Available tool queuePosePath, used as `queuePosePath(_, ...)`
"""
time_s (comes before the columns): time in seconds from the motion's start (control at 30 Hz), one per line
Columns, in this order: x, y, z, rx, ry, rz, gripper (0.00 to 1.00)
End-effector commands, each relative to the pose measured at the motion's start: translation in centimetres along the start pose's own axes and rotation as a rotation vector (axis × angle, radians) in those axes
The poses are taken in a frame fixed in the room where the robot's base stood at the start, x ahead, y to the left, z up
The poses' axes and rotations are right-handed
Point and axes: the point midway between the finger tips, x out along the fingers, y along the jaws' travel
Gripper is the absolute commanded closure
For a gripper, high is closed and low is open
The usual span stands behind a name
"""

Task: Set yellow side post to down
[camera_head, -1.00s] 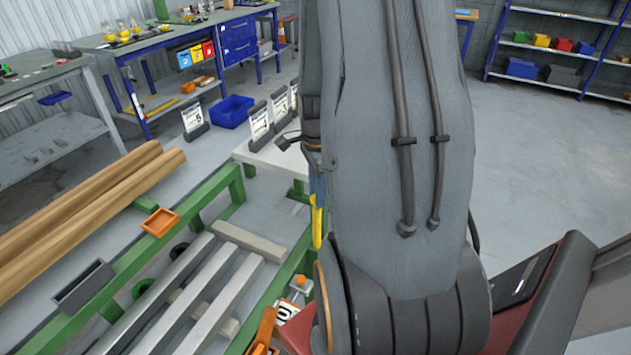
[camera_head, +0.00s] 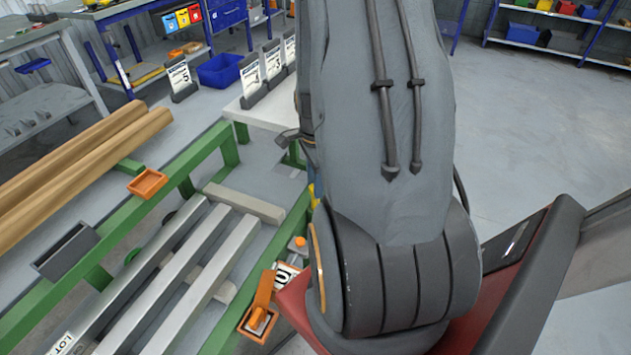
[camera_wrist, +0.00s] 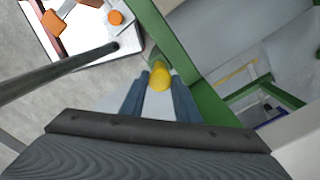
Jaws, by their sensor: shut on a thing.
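The yellow side post (camera_wrist: 160,78) shows in the wrist view, end-on between the blue-grey fingers of my gripper (camera_wrist: 159,92). My gripper is shut on it. The post is beside the green frame (camera_wrist: 205,100) of the runout table. In the head view only a small yellow piece (camera_head: 313,195) shows at the left edge of my arm. My arm hides my gripper and most of the post there, so I cannot tell whether the post is up or down.
Wooden beams (camera_head: 80,165) lie on the green frame at left, with an orange tray (camera_head: 147,183) and a grey tray (camera_head: 67,250). Metal bars (camera_head: 165,290) lie inside the frame. An orange lever (camera_head: 262,295) is close to my arm. Number signs (camera_head: 250,75) stand on a white table.

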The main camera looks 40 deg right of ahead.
Motion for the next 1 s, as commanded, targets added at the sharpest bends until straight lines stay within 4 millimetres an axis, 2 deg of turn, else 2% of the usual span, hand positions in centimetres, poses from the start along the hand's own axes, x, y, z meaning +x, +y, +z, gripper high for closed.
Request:
queuePosePath(0.03,0.2,0.0,0.0,0.000,0.000,0.000,1.00)
queuePosePath(0.07,0.2,0.0,0.0,0.000,0.000,0.000,0.66)
queuePosePath(0.13,0.2,0.0,0.0,0.001,0.000,0.000,0.55)
queuePosePath(0.17,0.2,0.0,0.0,0.001,0.000,0.000,0.53)
queuePosePath(0.57,-0.5,-0.1,0.0,0.000,0.000,-0.001,0.53)
queuePosePath(1.0,-6.3,-0.1,0.0,0.000,0.000,-0.001,0.53)
